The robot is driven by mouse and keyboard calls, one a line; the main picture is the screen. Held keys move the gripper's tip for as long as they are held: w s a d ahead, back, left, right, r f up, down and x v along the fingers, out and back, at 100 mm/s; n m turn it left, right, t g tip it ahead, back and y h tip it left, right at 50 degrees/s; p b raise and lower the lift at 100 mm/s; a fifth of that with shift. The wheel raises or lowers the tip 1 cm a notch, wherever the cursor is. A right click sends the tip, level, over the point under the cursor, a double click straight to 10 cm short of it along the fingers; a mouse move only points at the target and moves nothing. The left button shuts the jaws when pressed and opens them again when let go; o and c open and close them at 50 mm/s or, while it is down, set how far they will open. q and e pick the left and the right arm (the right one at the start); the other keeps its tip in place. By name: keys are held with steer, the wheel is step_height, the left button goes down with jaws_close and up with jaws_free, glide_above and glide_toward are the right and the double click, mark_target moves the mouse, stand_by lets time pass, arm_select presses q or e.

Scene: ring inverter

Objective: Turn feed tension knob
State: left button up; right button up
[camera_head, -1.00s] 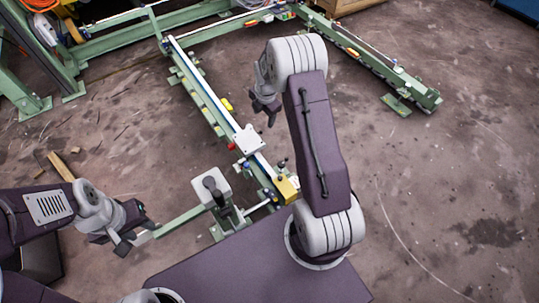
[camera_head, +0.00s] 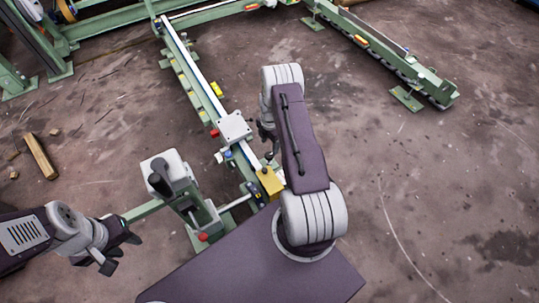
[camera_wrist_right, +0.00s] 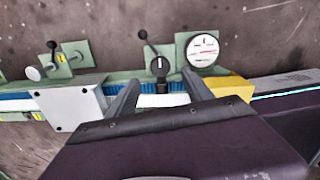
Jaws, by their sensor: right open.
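In the right wrist view, a black knob (camera_wrist_right: 160,65) with a white pointer mark sits on a small green panel beside a round white dial gauge (camera_wrist_right: 203,50). My right gripper (camera_wrist_right: 160,92) is open, its two dark fingers reaching toward the panel on either side of the knob's line. They appear apart from the knob, with no contact visible. In the head view my right gripper (camera_head: 267,135) hangs beside the rail, and the knob is too small or hidden to make out. My left gripper (camera_head: 118,250) is at the lower left, empty, with its fingers apart.
A green rail (camera_head: 205,85) carries a white plate (camera_head: 236,127) and a yellow block (camera_head: 270,181) near my right arm. A white box with a black handle (camera_head: 165,172) stands between my arms. Open floor lies to the right.

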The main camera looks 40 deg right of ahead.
mark_target(270, 154)
step_height(270, 154, down, 8)
steer(key=b, duration=0.3)
steer(key=shift+r, duration=0.2)
jaws_close()
